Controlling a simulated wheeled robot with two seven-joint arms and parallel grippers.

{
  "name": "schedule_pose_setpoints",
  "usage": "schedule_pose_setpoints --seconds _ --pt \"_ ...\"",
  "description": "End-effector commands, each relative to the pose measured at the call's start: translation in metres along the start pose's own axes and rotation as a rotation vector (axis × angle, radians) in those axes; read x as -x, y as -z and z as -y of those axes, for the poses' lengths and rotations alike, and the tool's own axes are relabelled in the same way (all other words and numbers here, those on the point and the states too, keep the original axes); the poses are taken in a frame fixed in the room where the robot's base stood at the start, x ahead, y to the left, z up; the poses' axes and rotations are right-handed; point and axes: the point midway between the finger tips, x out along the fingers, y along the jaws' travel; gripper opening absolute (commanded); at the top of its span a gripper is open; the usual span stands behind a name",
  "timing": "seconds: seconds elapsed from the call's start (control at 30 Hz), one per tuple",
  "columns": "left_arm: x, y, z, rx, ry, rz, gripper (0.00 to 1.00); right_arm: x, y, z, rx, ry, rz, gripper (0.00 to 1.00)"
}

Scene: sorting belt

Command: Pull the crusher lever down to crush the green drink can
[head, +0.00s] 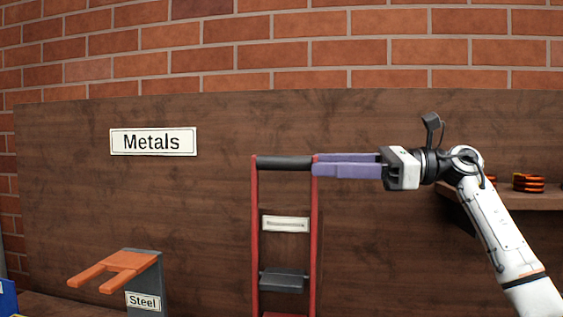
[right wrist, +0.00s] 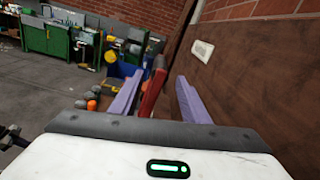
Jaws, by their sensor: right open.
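The crusher lever (head: 284,163) is a black bar across the top of two red uprights, and it looks raised and level. My right gripper (head: 316,165) reaches in from the right, its purple fingertips at the lever's right end. In the right wrist view, the gripper (right wrist: 158,88) is open, with a red lever arm (right wrist: 152,92) between its fingers; contact cannot be told. A dark block (head: 284,280) sits lower between the uprights. The green drink can is not visible in either view. My left gripper is not in view.
A brown panel with a Metals sign (head: 153,141) stands behind the crusher. An orange forked piece (head: 115,267) on a grey post labelled Steel is at lower left. A shelf (head: 530,199) with orange-and-black items is at right, behind my arm.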

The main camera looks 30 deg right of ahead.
Motion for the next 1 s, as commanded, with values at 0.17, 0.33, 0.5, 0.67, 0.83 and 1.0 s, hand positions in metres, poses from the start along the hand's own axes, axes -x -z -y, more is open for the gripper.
schedule_pose_setpoints --seconds 0.17,0.33,0.5,0.67,0.83,1.0 --pt "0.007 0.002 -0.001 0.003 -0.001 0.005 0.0 -0.036 -0.003 -0.001 -0.001 -0.005 0.002 0.42" --pt "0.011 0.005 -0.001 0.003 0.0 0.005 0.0 -0.064 -0.003 -0.001 -0.002 -0.004 0.002 0.42" --pt "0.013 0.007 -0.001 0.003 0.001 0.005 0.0 -0.079 -0.002 -0.001 -0.002 -0.002 0.002 0.42" --pt "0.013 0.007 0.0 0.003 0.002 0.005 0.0 -0.083 -0.001 -0.001 -0.002 -0.002 0.002 0.42" --pt "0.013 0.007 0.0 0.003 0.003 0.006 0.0 -0.083 0.0 -0.001 -0.002 -0.001 0.002 0.42" --pt "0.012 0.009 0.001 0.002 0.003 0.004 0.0 -0.083 -0.001 -0.001 -0.002 -0.001 0.002 0.13"
